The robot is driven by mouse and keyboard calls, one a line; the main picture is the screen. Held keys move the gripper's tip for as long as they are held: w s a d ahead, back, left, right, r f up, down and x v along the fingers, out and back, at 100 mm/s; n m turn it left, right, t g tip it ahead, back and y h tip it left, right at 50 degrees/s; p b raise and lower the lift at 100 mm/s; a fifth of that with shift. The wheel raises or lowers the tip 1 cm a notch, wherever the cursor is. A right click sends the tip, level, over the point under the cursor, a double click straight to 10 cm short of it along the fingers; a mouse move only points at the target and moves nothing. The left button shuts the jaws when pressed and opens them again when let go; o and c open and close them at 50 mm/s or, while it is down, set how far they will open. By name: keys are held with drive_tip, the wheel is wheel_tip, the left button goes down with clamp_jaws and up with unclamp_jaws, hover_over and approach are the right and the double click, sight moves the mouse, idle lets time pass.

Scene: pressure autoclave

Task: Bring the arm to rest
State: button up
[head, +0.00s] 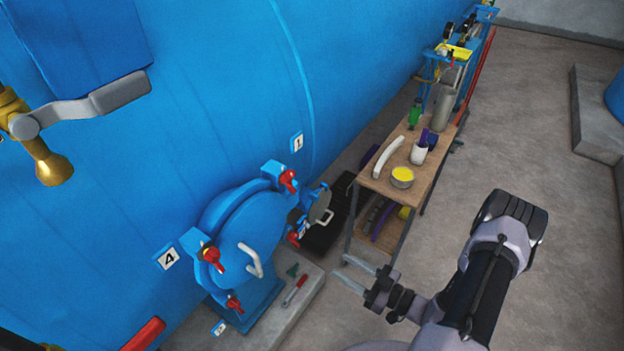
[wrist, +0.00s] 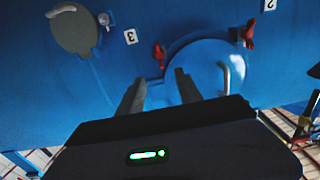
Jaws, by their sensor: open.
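My gripper (head: 361,276) shows at the lower middle right of the head view, at the end of my arm. Its two fingers are apart with nothing between them. It is in the air, to the right of the round blue hatch (head: 250,240) and in front of the wooden-topped cart. In the wrist view my gripper (wrist: 160,90) also has its fingers spread and empty. They point toward the blue vessel wall (wrist: 60,105), with the round blue hatch (wrist: 208,65) beyond the right finger. From these views I cannot tell the exact distance to the wall.
The wooden-topped cart (head: 436,165) carries a yellow-topped tin (head: 402,177), a white curved handle (head: 388,157) and bottles. Bare floor (head: 560,230) is open at the right.

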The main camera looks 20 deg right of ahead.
drive_tip(key=s+a+r+n+g+y+b, duration=0.1)
drive_tip(key=a+r+n+g+b, duration=0.4)
drive_tip(key=n, duration=1)
drive_tip(key=s+a+r+n+g+b, duration=0.1)
drive_tip(key=a+r+n+g, duration=0.6)
drive_tip(key=n, duration=0.8)
drive_tip(key=s+a+r+n+t+h+b, duration=0.1)
drive_tip(key=s+r+n+h, duration=0.3)
drive_tip(key=n, duration=1.1)
drive_tip(key=s+r+n+t+h+b, duration=0.2)
drive_tip(key=s+r+n+h+b, duration=0.2)
drive_tip(key=n, duration=1.1)
wheel_tip(320, 180, up, 2)
drive_tip(key=shift+s+a+r+n+h, duration=0.15)
drive_tip(key=shift+s+a+n+h, duration=0.25)
drive_tip(key=shift+s+h, duration=0.4)
